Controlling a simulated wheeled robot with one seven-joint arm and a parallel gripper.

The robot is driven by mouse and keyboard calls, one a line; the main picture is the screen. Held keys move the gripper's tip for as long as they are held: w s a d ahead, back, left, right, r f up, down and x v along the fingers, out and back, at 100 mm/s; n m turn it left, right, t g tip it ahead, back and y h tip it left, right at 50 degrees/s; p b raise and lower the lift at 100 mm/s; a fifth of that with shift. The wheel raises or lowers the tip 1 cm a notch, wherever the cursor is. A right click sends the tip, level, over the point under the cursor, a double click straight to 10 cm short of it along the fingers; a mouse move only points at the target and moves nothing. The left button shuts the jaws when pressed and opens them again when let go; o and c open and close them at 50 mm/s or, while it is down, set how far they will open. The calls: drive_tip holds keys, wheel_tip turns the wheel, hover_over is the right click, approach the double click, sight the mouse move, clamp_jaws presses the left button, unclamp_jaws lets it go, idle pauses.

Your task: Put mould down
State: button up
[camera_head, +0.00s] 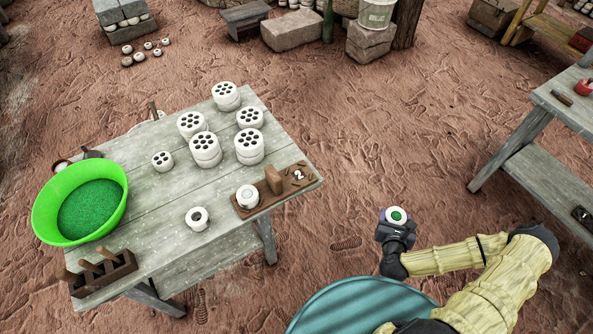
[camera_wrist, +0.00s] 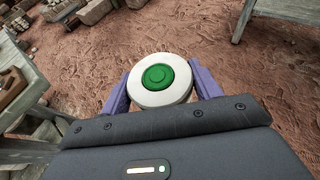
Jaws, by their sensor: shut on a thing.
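My gripper (camera_head: 396,222) is shut on a round white mould (camera_head: 397,215) with a green centre. It holds the mould in the air over bare ground, to the right of the grey wooden table (camera_head: 240,208). In the wrist view the mould (camera_wrist: 158,78) sits between two purple fingers, its green round centre facing the camera. On the table, a brown board (camera_head: 299,185) marked 2 bears a round white piece (camera_head: 247,196) and a brown block (camera_head: 273,179). A white ring-shaped piece (camera_head: 197,218) stands left of the board.
A green tub (camera_head: 119,204) of green granules and a wooden tool holder (camera_head: 103,273) stand on the table's left. Several white moulds with dark holes (camera_head: 205,149) stand at its back. Another table (camera_head: 560,105) is at the right. Red earth between the tables is open.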

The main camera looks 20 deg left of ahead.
drive_tip(key=shift+s, duration=0.1)
drive_tip(key=w+a+r+n+y+b, duration=0.1)
drive_tip(key=w+a+n+y+b, duration=0.3)
drive_tip(key=w+a, duration=0.3)
wheel_tip(320, 180, up, 12)
drive_tip(key=n+g+y+b, duration=0.6)
drive_tip(key=n+y+b, duration=0.1)
drive_tip(key=b, duration=0.3)
hover_over(299, 175)
drive_tip(key=shift+f, duration=0.15)
drive_tip(key=shift+w+f, duration=0.1)
drive_tip(key=shift+f, duration=3.05)
drive_tip(key=shift+f, duration=0.1)
